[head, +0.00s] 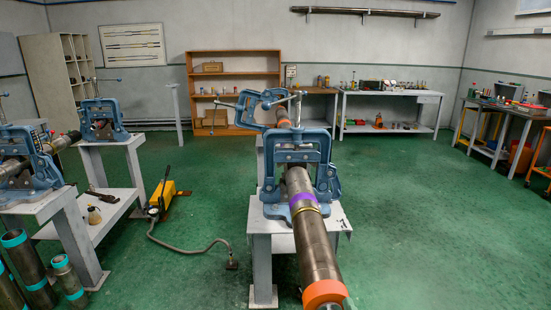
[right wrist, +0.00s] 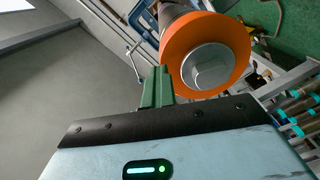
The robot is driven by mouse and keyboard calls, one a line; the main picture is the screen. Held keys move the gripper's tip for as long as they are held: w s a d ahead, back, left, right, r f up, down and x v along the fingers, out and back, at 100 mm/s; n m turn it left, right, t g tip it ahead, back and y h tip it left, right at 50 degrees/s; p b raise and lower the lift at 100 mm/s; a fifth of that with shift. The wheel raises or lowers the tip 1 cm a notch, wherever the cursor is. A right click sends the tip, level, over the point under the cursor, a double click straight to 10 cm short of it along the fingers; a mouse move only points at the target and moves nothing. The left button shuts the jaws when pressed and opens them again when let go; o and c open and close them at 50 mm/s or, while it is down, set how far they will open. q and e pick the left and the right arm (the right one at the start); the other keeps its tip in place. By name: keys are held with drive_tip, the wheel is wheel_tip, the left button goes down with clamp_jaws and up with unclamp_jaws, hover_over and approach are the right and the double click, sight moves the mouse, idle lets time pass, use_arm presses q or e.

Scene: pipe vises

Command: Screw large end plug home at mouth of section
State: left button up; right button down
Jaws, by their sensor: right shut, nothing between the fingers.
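The pipe section (head: 317,245) is a long brownish metal tube with a purple band and an orange collar (head: 324,292) at its near end. It lies in a blue pipe vise (head: 297,150). In the right wrist view the orange collar (right wrist: 178,42) surrounds a grey round plug (right wrist: 210,72) with a raised flat-sided boss, at the section's mouth. How deep its thread sits cannot be told. My right gripper (right wrist: 158,84) is shut and empty, its fingertips close beside the collar's edge; contact cannot be told. My left gripper is not in view.
The vise stands on a grey stand (head: 260,250). A yellow pump (head: 167,195) with a hose lies on the floor to its left. More blue vises (head: 103,118) and upright pipes (head: 68,280) are at left. Green floor (head: 430,230) at right is clear.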

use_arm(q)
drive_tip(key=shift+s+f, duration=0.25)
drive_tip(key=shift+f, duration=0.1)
use_arm(e)
drive_tip(key=m, duration=0.1)
drive_tip(key=d+f+m, duration=0.1)
drive_tip(key=m, duration=0.1)
drive_tip(key=shift+d+f, duration=0.1)
drive_tip(key=shift+f, duration=0.05)
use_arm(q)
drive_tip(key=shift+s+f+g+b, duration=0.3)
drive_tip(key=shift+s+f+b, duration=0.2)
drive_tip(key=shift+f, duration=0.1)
use_arm(e)
drive_tip(key=f+m, duration=0.1)
drive_tip(key=m, duration=0.1)
drive_tip(key=f+m, duration=0.1)
drive_tip(key=m, duration=0.1)
drive_tip(key=shift+d+f+m, duration=0.15)
drive_tip(key=shift+d+m, duration=0.25)
drive_tip(key=c, duration=2.2)
unclamp_jaws()
drive_tip(key=c, duration=1.8)
unclamp_jaws()
drive_tip(key=shift+c, duration=0.2)
